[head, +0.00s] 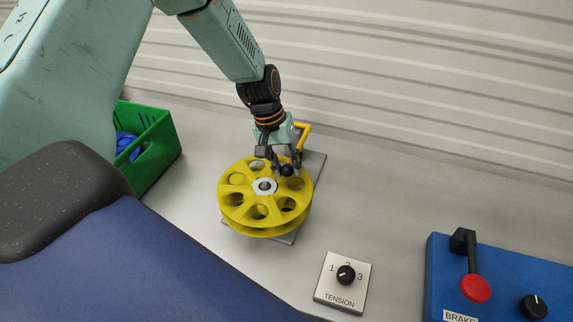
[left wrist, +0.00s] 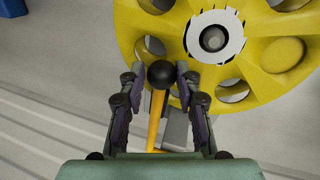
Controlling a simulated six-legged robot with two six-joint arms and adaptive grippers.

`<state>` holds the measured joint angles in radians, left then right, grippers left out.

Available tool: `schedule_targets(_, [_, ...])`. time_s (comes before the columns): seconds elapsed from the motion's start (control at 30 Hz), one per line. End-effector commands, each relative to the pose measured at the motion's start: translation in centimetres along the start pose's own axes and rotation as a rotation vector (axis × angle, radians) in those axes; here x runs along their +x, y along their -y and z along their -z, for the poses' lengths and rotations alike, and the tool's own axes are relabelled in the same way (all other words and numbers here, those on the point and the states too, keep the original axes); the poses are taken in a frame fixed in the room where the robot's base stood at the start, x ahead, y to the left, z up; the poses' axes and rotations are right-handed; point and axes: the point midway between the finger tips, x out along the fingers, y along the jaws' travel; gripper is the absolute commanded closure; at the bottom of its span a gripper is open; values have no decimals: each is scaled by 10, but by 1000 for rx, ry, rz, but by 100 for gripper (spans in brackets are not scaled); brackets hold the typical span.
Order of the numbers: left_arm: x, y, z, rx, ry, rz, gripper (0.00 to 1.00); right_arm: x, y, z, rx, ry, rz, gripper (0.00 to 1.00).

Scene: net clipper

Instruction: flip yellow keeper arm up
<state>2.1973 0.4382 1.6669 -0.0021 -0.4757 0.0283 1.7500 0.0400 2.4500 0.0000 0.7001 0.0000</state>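The yellow keeper arm is an orange-yellow bar (head: 304,133) with a black ball knob (head: 287,170). It leans over the edge of a yellow spoked reel (head: 250,211). In the left wrist view the bar (left wrist: 156,118) runs up to the knob (left wrist: 161,74), which overlaps the reel (left wrist: 250,85). My left gripper (head: 285,162) is above the reel's far side. Its two fingers are apart, one on each side of the knob and bar, with gaps visible in the left wrist view. In the head view the gripper hides part of the bar. My right gripper is out of view.
A grey plate (head: 315,163) lies under the reel. A green crate (head: 153,159) with blue items stands at the left. A tension dial plate (head: 340,291) and a blue brake box (head: 512,282) with a red-knobbed lever (head: 474,287) are at the right.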

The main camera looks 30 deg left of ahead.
Motion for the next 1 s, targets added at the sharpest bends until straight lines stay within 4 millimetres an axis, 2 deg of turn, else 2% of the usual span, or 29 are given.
schedule_targets(0.03, [0,-1,0,-3,1,-2,77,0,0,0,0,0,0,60])
schedule_targets(0.3, [0,0,-1,-3,2,-2,100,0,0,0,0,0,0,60])
schedule_targets(0.73, [0,-1,-1,-4,4,-1,100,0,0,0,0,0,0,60])
schedule_targets(1.0, [-6,-9,-2,-12,37,5,100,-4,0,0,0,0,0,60])
